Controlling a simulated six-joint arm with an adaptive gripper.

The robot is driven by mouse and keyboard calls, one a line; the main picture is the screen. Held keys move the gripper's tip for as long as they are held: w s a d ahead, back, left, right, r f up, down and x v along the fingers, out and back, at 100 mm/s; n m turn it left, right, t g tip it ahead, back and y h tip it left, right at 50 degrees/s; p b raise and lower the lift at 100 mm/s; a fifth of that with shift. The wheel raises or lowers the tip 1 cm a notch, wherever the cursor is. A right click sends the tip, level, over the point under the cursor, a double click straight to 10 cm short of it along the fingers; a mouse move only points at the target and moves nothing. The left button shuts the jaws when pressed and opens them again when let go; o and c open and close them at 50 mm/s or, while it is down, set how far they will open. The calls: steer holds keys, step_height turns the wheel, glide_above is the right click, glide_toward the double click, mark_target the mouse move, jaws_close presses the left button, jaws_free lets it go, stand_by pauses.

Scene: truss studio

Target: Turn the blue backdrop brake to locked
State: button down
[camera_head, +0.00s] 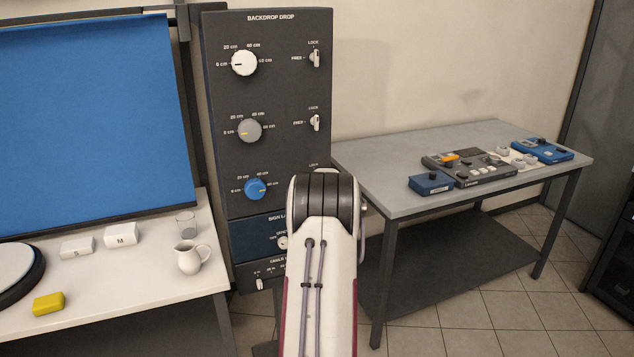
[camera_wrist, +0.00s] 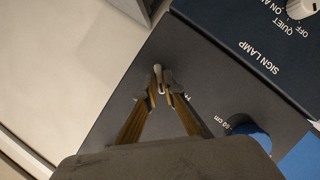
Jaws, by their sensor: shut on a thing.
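The dark control panel (camera_head: 270,100) has three rows, each with a knob and a small brake lever. The blue backdrop knob (camera_head: 255,188) is in the lowest row; its edge also shows in the wrist view (camera_wrist: 258,138). In the wrist view my gripper (camera_wrist: 160,84) is shut on a small pale lever (camera_wrist: 158,69), the blue row's brake. Its fingertips cover part of the lever and I cannot tell its exact angle. A piece of the FREE label shows beside the fingers. In the head view my arm hides this lever and my gripper.
The white row's brake lever (camera_head: 316,58) and grey row's lever (camera_head: 315,122) are above. The sign lamp panel (camera_head: 255,238) lies just below. A left table holds a white jug (camera_head: 193,257) and a glass (camera_head: 186,224). A right table (camera_head: 400,185) carries control boxes.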

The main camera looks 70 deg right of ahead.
steer(key=shift+s+d+r+m+t+y, duration=0.1)
steer(key=shift+m+t+y, duration=0.3)
steer(key=shift+m, duration=0.4)
steer(key=shift+d+r+m+t+y, duration=0.1)
steer(key=shift+m+t+y, duration=0.1)
steer(key=shift+m+y, duration=0.45)
steer(key=shift+s+m+t+y, duration=0.1)
steer(key=shift+m+t+y, duration=0.65)
steer(key=shift+m, duration=1.1)
steer(key=c, duration=2.2)
jaws_free()
steer(key=shift+o, duration=0.2)
steer(key=shift+s, duration=0.15)
steer(key=v, duration=1.1)
steer(key=shift+s+a+r, duration=0.2)
steer(key=shift+a+r, duration=0.05)
